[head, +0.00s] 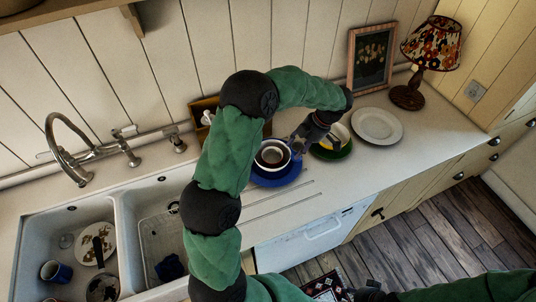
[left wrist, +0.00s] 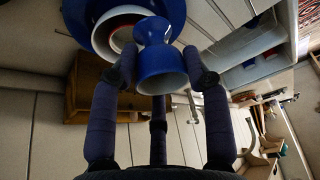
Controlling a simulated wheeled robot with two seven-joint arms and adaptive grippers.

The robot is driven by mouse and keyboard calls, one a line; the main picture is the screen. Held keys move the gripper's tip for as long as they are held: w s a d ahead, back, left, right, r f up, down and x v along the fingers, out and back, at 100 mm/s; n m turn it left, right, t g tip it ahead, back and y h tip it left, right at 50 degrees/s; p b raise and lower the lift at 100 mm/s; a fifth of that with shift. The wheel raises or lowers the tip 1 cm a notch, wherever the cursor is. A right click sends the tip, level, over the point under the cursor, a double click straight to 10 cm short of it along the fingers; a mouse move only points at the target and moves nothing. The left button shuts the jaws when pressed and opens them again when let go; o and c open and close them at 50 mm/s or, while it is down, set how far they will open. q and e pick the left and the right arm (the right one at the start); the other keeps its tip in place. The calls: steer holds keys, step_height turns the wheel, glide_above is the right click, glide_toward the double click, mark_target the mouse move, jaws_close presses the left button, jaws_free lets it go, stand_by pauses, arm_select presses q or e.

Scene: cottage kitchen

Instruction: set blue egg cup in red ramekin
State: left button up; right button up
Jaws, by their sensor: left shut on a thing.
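My left gripper (head: 303,135) is shut on the blue egg cup (left wrist: 158,68), which shows between the two fingers in the left wrist view. In the head view the egg cup is hard to make out at the gripper. The red ramekin (left wrist: 124,38) shows partly in the left wrist view, inside a white bowl (left wrist: 108,22), with the egg cup covering part of it. In the head view the ramekin (head: 272,156) sits in the stack just left of the gripper. My right gripper (head: 370,291) is low at the bottom edge, and its jaws are unclear.
The white bowl stands on a blue plate (head: 283,180) on the counter. Right of it are a green plate (head: 337,154) with a yellow bowl, a white plate (head: 377,126), a lamp (head: 430,48) and a framed picture (head: 371,58). A wooden box (head: 201,108) stands behind. The sink (head: 71,215) is at left.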

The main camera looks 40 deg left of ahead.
arm_select(q)
steer(key=a+f, duration=0.2)
steer(key=a, duration=0.1)
steer(key=a+f, duration=0.3)
steer(key=a, duration=0.1)
steer(key=a+f+p, duration=0.1)
steer(key=a+f, duration=0.2)
steer(key=a, duration=0.1)
steer(key=shift+w+f, duration=0.15)
steer(key=shift+w, duration=0.1)
steer(key=f, duration=0.3)
steer(key=shift+a+f+p, duration=0.2)
steer(key=shift+f+p, duration=0.05)
steer(key=shift+p, duration=0.1)
steer(key=shift+f+b, duration=0.25)
steer(key=shift+b, duration=0.2)
steer(key=o, duration=0.9)
